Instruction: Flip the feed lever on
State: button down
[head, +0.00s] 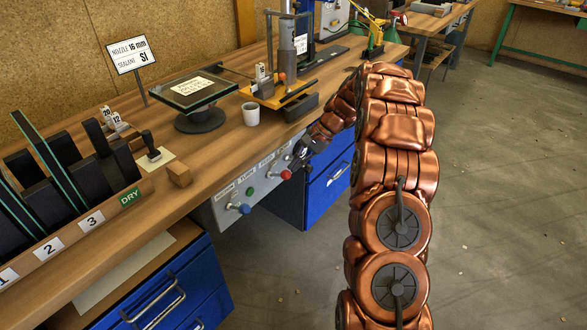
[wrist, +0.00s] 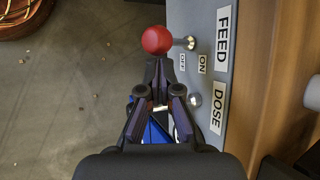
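The feed lever has a red ball knob (wrist: 157,40) on a short metal stem that runs to the grey panel (wrist: 204,18). The panel carries a FEED label (wrist: 223,37) and small ON and OFF labels beside the stem. I cannot tell which setting the lever is at. My gripper (wrist: 158,66) has its fingertips together just below the knob in the wrist view, with nothing seen between them; whether they touch the knob is unclear. In the head view the red knob (head: 286,174) shows at the panel's right end, beside my gripper (head: 301,153).
A DOSE label (wrist: 217,108) and another metal fitting (wrist: 193,100) are beside my fingers. A blue knob (head: 245,209) sits further left on the panel. The wooden bench (head: 222,150) above holds a white cup (head: 250,114). Blue drawers (head: 328,187) stand below; the floor at right is clear.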

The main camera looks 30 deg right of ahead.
jog(key=v, duration=1)
jog(key=shift+d, duration=0.2)
jog(key=shift+f, duration=0.1)
jog(key=s+a+r+n+g+h+p, duration=0.1)
jog(key=s+a+r+n+g+p, duration=0.15)
jog(key=s+a+r, duration=0.4)
jog(key=s+a+r+n+g+h+p, duration=0.1)
jog(key=s+a+r+n+p, duration=0.2)
jog(key=s+a, duration=0.7)
jog(key=s+a+n+h+p, duration=0.2)
jog(key=s+a+n, duration=0.1)
jog(key=s, duration=0.9)
jog(key=s+a+r+n+h+p, duration=0.1)
jog(key=s+a+n+h+p, duration=0.1)
jog(key=s, duration=0.9)
jog(key=shift+s+a+r+n+h, duration=0.2)
jog(key=shift+s+a+n+h, duration=0.25)
jog(key=shift+a+n, duration=0.2)
